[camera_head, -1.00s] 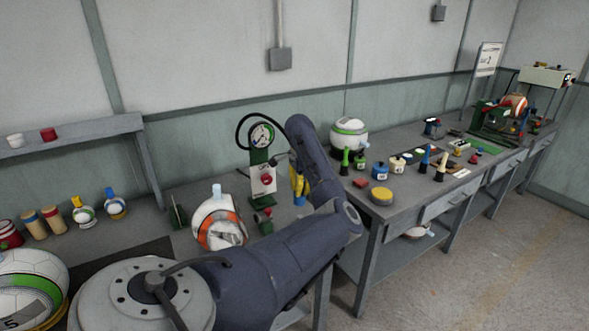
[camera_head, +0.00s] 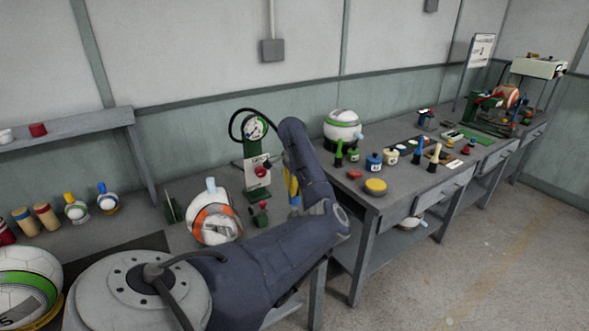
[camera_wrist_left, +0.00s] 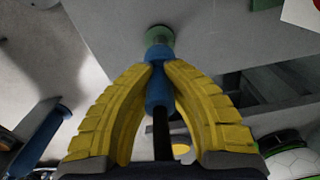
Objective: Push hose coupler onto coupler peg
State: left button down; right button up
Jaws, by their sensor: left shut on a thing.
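My left gripper (camera_head: 291,187) is in front of the bench by the gauge stand, mostly behind my own forearm. In the left wrist view its two yellow fingers (camera_wrist_left: 160,75) are shut on the blue hose coupler (camera_wrist_left: 157,92), with a dark hose running back from it between the fingers. A round green peg-like piece with a pale top (camera_wrist_left: 159,36) sits straight ahead of the coupler's front end, on a grey surface. The coupler's front meets or overlaps its lower edge; I cannot tell if it is seated. My right gripper is not in view.
The gauge stand (camera_head: 256,175) with a black looped hose is beside my gripper. A white-and-orange ball (camera_head: 215,223) lies left of it. A small green stand with a red knob (camera_head: 260,213) is close by. Several jars and tools are on the right bench (camera_head: 420,190).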

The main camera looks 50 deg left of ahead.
aim_at(295, 209)
pick_arm(q)
jog(key=shift+f, duration=1.1)
jog(key=shift+f, duration=2.15)
dwell(1.1)
jog(key=c, duration=1.4)
grip_release()
notch_tip(295, 209, up, 12)
jog(key=shift+f, duration=0.1)
jog(key=shift+s, duration=0.15)
